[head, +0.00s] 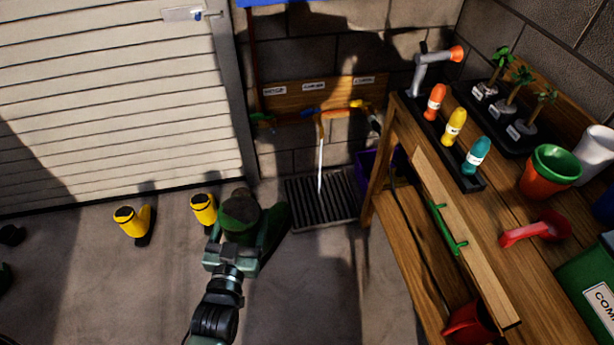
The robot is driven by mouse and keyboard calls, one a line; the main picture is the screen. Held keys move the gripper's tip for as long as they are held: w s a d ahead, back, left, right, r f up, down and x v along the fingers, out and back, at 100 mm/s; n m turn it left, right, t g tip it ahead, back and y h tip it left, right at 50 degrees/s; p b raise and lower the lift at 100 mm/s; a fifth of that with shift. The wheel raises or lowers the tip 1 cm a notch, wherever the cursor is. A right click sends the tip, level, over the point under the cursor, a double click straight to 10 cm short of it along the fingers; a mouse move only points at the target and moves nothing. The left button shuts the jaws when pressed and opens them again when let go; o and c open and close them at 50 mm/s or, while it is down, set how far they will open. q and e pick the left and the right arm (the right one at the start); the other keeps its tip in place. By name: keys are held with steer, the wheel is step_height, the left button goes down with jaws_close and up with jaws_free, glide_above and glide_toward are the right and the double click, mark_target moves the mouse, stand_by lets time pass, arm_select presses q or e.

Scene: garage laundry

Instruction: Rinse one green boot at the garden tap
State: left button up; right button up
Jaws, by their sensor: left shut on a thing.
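My left gripper (238,240) is shut on a green boot (271,228), holding it in front of and to the left of the drain grate. The boot's dark opening faces up towards me, and its toe points right. The gripper hides part of the boot. The garden tap (324,114) is on the block wall. A pale stream of water (321,160) runs from it down to the dark slatted grate (342,210). The boot is left of the stream and apart from it in the picture. My right gripper is out of view.
Two yellow boots (133,222) stand on the concrete by the roller door. Dark items lie at the far left edge, too cut off to name. A wooden bench (470,265) with bottles, pots and seedlings fills the right. A purple crate (367,172) stands beside the grate.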

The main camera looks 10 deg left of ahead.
mark_target(235, 239)
arm_select(q)
steer(key=shift+a+r, duration=0.1)
steer(key=shift+a, duration=0.1)
steer(key=shift+s, duration=0.1)
steer(key=shift+s+p, duration=0.4)
steer(key=shift+s, duration=0.5)
steer(key=shift+s+p, duration=0.8)
steer(key=shift+s, duration=2.2)
steer(key=shift+a, duration=0.1)
steer(key=shift+r, duration=0.1)
